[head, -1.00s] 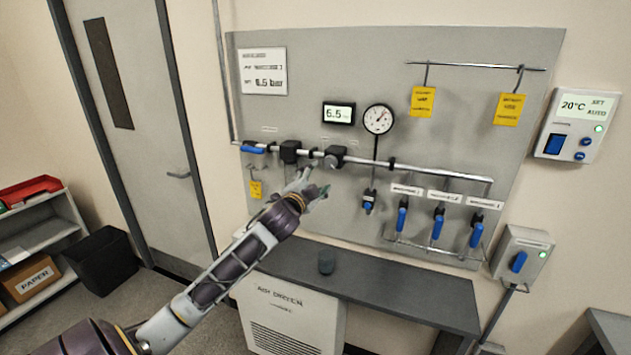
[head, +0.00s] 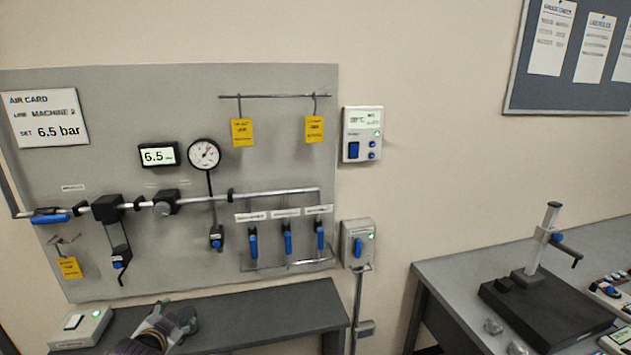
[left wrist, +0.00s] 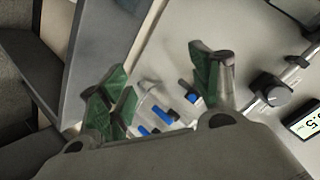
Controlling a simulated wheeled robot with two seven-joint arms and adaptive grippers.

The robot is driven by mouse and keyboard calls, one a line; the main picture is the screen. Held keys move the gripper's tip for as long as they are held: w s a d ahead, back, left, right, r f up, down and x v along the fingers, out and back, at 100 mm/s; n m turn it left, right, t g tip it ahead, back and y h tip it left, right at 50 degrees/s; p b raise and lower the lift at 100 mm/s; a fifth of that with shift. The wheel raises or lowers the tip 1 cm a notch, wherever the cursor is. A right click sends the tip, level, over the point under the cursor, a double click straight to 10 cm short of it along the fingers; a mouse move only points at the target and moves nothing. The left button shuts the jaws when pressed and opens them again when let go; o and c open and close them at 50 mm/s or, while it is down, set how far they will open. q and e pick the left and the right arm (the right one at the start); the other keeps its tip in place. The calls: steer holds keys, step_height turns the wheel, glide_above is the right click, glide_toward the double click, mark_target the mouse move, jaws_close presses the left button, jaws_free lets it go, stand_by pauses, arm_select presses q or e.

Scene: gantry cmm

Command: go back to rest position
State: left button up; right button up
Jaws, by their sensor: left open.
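My left gripper (head: 172,318) shows at the bottom of the head view, in front of the dark shelf (head: 260,312) under the air panel. Only the hand and a bit of the wrist are in the picture. In the left wrist view my left gripper (left wrist: 160,78) has its two green-padded fingers spread wide with nothing between them. Blue-handled parts show beyond the fingers, apart from them. My right gripper is in neither view.
The grey air panel (head: 110,250) carries a pipe, a dial gauge (head: 204,154) and blue valve levers (head: 287,240). A switch box (head: 357,245) stands right of it. Farther right, a bench (head: 445,280) holds a black stand (head: 545,312). Wall between is bare.

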arm_select(q)
steer(key=s+d+f+n+g+h, duration=0.1)
steer(key=s+d+f+g, duration=0.2)
steer(key=s+d+f, duration=0.3)
steer(key=s+d+f+n+g+h, duration=0.1)
steer(key=s+d+f+n+g, duration=0.15)
steer(key=s, duration=0.65)
steer(key=s+d+f+g+h, duration=0.1)
steer(key=s+d+f+g, duration=0.2)
steer(key=s+d+f, duration=0.3)
steer(key=s+a+f+g+b, duration=0.1)
steer(key=s+f, duration=0.1)
steer(key=f, duration=1.6)
steer(key=s+f+b, duration=0.1)
steer(key=s+f, duration=0.1)
steer(key=f, duration=1.5)
steer(key=s+a+f+b, duration=0.1)
steer(key=s+a+f, duration=0.1)
steer(key=s+f, duration=0.8)
steer(key=s+a+f+g+b, duration=0.1)
steer(key=s+a+f, duration=0.1)
steer(key=s+f, duration=0.9)
steer(key=shift+s+f, duration=0.3)
steer(key=shift+s, duration=0.4)
steer(key=shift+s, duration=0.1)
